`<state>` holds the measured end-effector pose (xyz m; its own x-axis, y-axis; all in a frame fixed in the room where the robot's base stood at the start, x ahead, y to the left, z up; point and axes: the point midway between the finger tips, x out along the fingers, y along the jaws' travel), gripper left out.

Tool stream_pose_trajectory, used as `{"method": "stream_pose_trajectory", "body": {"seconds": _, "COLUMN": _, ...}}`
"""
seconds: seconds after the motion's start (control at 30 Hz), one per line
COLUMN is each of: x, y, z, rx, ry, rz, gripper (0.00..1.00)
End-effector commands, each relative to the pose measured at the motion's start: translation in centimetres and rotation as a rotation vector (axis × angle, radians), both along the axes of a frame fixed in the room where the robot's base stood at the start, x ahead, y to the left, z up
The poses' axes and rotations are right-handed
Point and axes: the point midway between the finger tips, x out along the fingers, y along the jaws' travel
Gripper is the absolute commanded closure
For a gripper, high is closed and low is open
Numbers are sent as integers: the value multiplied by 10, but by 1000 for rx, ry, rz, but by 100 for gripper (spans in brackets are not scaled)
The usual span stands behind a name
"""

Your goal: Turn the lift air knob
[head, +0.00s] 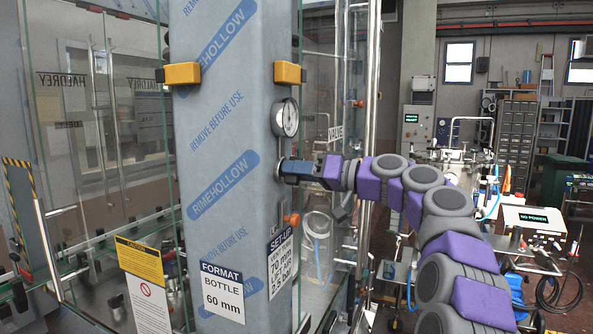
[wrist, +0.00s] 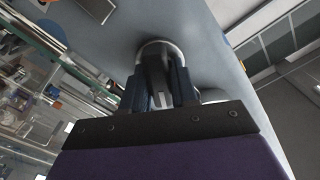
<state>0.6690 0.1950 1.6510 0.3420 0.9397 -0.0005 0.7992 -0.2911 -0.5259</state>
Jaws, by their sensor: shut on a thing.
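The lift air knob shows in the wrist view (wrist: 155,60) as a dark grey grip on a pale round base, set on the side face of a grey column (head: 222,215). My gripper (head: 285,170) reaches in from the right at the column, below a round pressure gauge (head: 287,118). In the wrist view my gripper (wrist: 158,88) has one finger on each side of the knob and is shut on it. In the head view the knob is mostly hidden by my gripper. I cannot tell how far the knob is turned.
Orange-yellow blocks (head: 183,73) sit high on the column. An orange-red fitting (head: 291,220) and a set-up sign (head: 281,262) are below my gripper. Glass panels (head: 100,110) stand at the left. A vertical metal post (head: 373,80) stands close behind my arm.

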Motion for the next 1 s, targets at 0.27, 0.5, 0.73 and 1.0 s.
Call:
{"method": "stream_pose_trajectory", "body": {"seconds": 0.27, "x": 1, "y": -1, "z": -1, "rx": 0, "ry": 1, "rz": -2, "gripper": 100}}
{"method": "stream_pose_trajectory", "body": {"seconds": 0.5, "x": 0, "y": -1, "z": -1, "rx": 0, "ry": 0, "rz": -2, "gripper": 52}}
{"method": "stream_pose_trajectory", "body": {"seconds": 0.73, "x": -1, "y": 0, "z": 0, "rx": -1, "ry": -2, "rz": -1, "gripper": 51}}
{"method": "stream_pose_trajectory", "body": {"seconds": 1.0, "x": -11, "y": -24, "z": 0, "rx": -1, "ry": -2, "rz": 1, "gripper": 51}}
